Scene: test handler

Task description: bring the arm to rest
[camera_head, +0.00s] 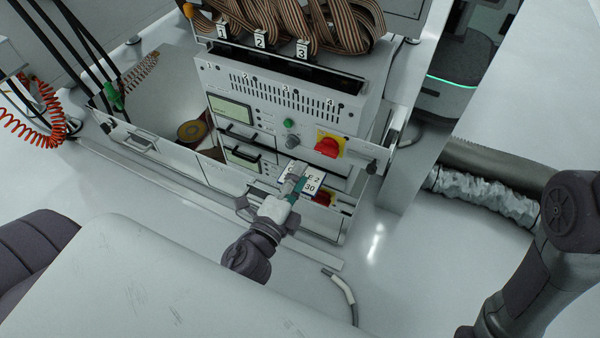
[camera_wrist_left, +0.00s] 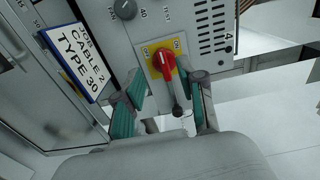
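My left gripper (camera_head: 290,188) reaches up in front of the instrument cabinet's lower part. My right gripper is out of view.
A second red switch (camera_head: 323,199) sits low on the cabinet. Striped ribbon cables (camera_head: 300,25) lie on top.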

